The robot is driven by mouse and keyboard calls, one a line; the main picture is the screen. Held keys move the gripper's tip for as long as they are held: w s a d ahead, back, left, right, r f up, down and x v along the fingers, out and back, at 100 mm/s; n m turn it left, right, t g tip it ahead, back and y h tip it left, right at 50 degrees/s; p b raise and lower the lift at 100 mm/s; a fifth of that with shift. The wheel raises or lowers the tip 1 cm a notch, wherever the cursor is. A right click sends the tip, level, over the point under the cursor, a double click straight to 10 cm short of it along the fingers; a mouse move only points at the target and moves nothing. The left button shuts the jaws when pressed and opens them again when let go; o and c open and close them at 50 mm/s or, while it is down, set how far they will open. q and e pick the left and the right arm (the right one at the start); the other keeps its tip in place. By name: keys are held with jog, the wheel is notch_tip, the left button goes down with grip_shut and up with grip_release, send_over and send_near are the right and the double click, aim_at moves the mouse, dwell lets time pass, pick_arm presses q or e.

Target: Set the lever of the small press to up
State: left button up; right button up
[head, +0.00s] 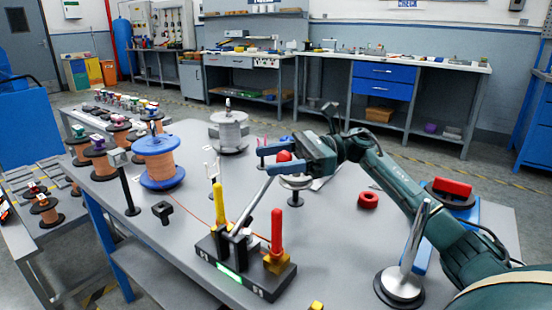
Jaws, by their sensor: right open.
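No part is clearly marked as the small press. A black base (262,282) with a green-lit strip stands at the table's front middle. It carries an upright yellow handle (219,203), an upright red handle (277,232) and a slanting grey bar (252,204) rising to the right. My right gripper (262,159) is open above and behind this base, its blue fingers pointing left. A red ball (284,156) shows between the fingers, apparently not clamped; contact cannot be told. Below it is a silver disc (296,182) on a dark stand. My left gripper is out of view.
A copper spool (157,160) with blue flanges and a grey spool (229,132) stand at the left and back. A red ring (368,200) lies at the right. A metal post (415,240) on a round base stands at the front right, near my right arm.

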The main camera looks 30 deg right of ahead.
jog(key=shift+c, duration=0.3)
grip_shut()
dwell(0.3)
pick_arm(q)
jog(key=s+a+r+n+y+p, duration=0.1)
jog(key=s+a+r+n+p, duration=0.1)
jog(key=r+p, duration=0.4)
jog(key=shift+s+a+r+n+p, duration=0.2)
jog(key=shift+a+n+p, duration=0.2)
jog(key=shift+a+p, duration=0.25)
pick_arm(e)
jog(key=s+a+r+n+h, duration=0.2)
jog(key=s+a+r+h, duration=0.1)
jog(key=a, duration=0.4)
jog(key=s+a+r+n+h, duration=0.2)
jog(key=s+a+r+h, duration=0.1)
jog(key=a+h, duration=0.3)
jog(key=shift+a+r+n, duration=0.3)
jog(key=shift+a+r, duration=0.5)
jog(key=shift+r, duration=0.1)
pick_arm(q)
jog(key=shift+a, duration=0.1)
pick_arm(e)
jog(key=shift+s, duration=0.1)
